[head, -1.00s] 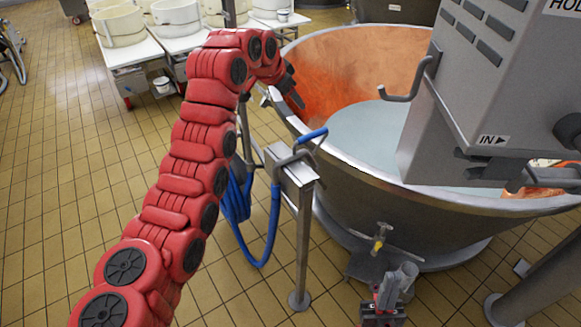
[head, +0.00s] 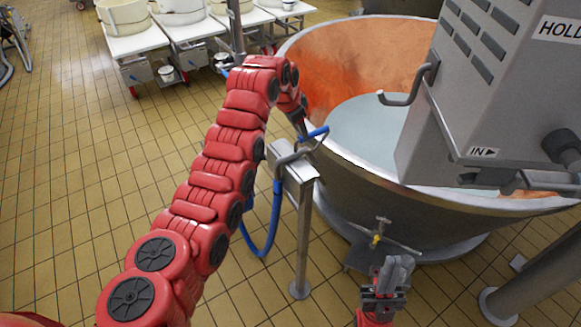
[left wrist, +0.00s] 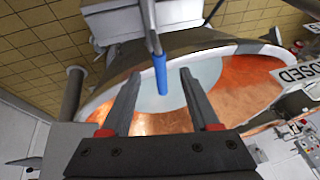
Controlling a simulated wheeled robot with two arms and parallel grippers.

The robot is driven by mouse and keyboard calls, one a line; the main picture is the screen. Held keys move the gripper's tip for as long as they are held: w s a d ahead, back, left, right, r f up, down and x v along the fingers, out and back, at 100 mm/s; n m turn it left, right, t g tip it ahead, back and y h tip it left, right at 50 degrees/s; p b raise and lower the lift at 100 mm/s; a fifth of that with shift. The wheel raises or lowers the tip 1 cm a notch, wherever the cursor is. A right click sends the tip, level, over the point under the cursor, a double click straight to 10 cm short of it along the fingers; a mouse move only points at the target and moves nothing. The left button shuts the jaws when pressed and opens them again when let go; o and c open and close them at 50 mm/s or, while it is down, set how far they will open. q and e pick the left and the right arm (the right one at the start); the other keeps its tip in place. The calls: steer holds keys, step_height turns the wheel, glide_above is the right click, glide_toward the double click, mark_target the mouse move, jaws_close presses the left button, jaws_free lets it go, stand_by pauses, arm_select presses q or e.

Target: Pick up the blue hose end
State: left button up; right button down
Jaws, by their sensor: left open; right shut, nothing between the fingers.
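The blue hose end (head: 317,132) rests at the top of a metal stand (head: 297,172) beside the copper vat. It also shows in the left wrist view (left wrist: 160,72) as a blue tip on a grey metal piece, seen between my two open fingers and apart from both. My left gripper (head: 302,130) is open and close by the hose end; my arm partly hides it in the head view. The blue hose (head: 263,240) hangs in a loop below the stand, partly behind my left arm. My right gripper (head: 385,275) is shut and empty, low in front of the vat.
The large copper vat (head: 340,55) holds pale liquid. A grey machine box (head: 435,130) with a hook stands over its right side. A valve (head: 377,238) sits at the vat's front. White tables (head: 135,38) with tubs are at the back left.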

mark_target(301, 140)
arm_select(q)
steer(key=p+x, duration=0.2)
steer(key=x, duration=0.1)
steer(key=shift+d+f+p, duration=0.1)
steer(key=shift+f+p, duration=0.15)
steer(key=shift+p, duration=0.05)
steer(key=shift+p+x, duration=0.3)
steer(key=shift+x, duration=0.6)
jaws_close()
